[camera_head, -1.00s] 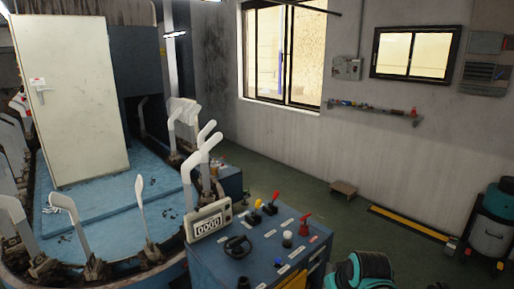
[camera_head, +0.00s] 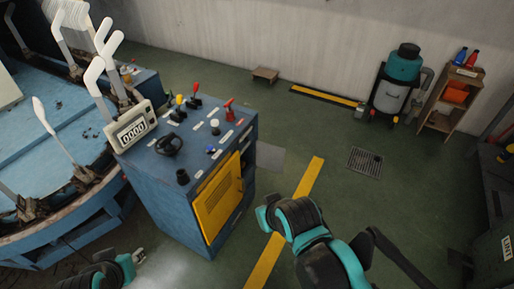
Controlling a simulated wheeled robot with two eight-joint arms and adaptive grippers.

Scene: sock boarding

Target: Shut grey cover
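I cannot pick out the grey cover with certainty. A flat grey panel (camera_head: 270,158) shows at the right side of the blue control cabinet (camera_head: 165,205); I cannot tell whether it is hinged to the cabinet or lies on the floor. The cabinet's front carries a yellow panel (camera_head: 218,200). My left arm enters at the bottom left, with a small pale grey end (camera_head: 138,256) in front of the cabinet; its finger state is unclear. My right arm reaches up from the bottom centre, bent, in front of the cabinet's right side. Its gripper fingers do not show.
A blue machine with white sock forms (camera_head: 100,75) stands at the left. A teal-topped vacuum (camera_head: 396,82) and a wooden shelf (camera_head: 450,100) are by the wall. A dark cabinet (camera_head: 495,215) stands at right.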

